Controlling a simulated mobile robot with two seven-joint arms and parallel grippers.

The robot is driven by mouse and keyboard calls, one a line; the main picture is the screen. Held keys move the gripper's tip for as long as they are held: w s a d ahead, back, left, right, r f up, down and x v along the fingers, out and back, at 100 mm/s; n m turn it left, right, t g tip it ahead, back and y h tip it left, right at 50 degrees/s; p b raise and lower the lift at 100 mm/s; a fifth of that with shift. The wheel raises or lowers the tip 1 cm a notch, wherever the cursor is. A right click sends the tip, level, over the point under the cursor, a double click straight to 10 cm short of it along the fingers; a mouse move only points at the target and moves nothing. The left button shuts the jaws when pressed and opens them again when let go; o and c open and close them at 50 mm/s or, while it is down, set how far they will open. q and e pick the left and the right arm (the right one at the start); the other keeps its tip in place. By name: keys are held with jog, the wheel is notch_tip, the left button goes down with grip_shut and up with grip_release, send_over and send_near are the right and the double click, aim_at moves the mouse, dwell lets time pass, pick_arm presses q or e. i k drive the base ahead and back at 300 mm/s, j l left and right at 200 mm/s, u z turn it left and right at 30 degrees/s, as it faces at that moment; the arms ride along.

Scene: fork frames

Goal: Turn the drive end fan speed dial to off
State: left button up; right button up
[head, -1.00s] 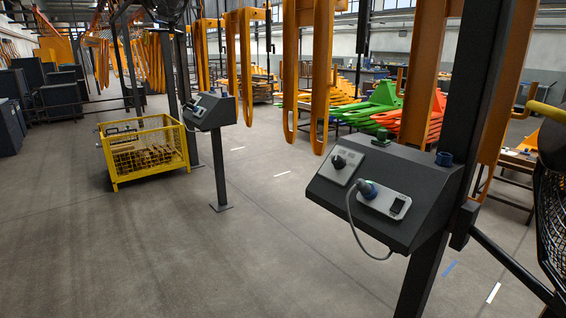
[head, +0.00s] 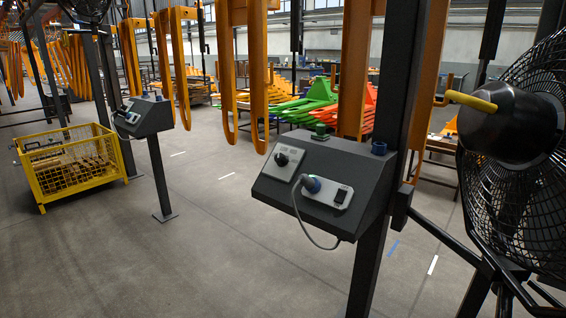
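A dark sloped control box (head: 326,189) stands on a post at centre right. On its left plate is a black round dial (head: 282,159); its setting is too small to read. I cannot tell from labels which box is the drive end one. Neither of my grippers is in view.
A yellow mesh crate (head: 72,165) stands at left. Orange forks hang behind the boxes. The grey floor (head: 190,260) in front is clear.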

aim_at(282, 160)
jog(key=i+j+z, duration=0.1)
jog(key=z, duration=0.25)
jog(key=i+j+z, duration=0.1)
jog(key=z, duration=0.25)
jog(key=i+j+z, duration=0.15)
jog(key=j, duration=0.15)
jog(key=j+z, duration=0.15)
jog(key=i+j+z, duration=0.1)
jog(key=j, duration=0.35)
jog(key=i+j, duration=0.15)
jog(key=j, duration=0.35)
jog(key=i+j+z, duration=0.1)
jog(key=j, duration=0.4)
jog(key=i+j+z, duration=0.1)
jog(key=j, duration=0.45)
jog(key=i+j, duration=0.15)
jog(key=j, duration=0.35)
jog(key=i+j+z, duration=0.1)
jog(key=j, duration=0.45)
